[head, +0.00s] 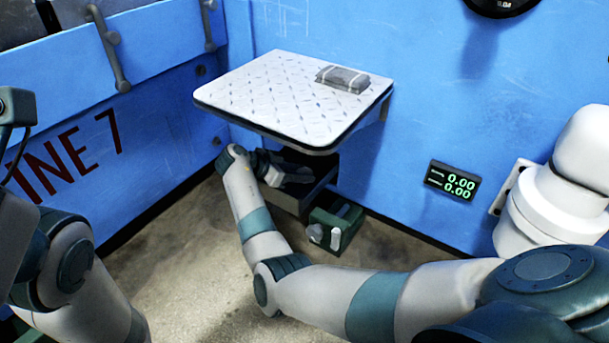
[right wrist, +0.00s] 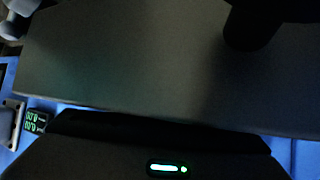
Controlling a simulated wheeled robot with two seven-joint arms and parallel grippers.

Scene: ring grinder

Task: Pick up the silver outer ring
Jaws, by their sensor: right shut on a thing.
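I cannot make out the silver outer ring in either view. My right gripper (head: 292,176) is under the front of the white patterned table (head: 265,90), beside a dark box-like recess or drawer (head: 318,186). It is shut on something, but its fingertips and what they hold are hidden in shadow. The right wrist view is mostly filled by a large dark flat surface (right wrist: 130,60), with a dark body and a green light below it. My left arm shows at the left edge, but its gripper is out of view.
A grey strapped pack (head: 342,78) lies on the table. A display reading 0.00 (head: 452,181) and a white cylindrical fixture (head: 555,200) are on the blue wall at right. The floor at left is clear.

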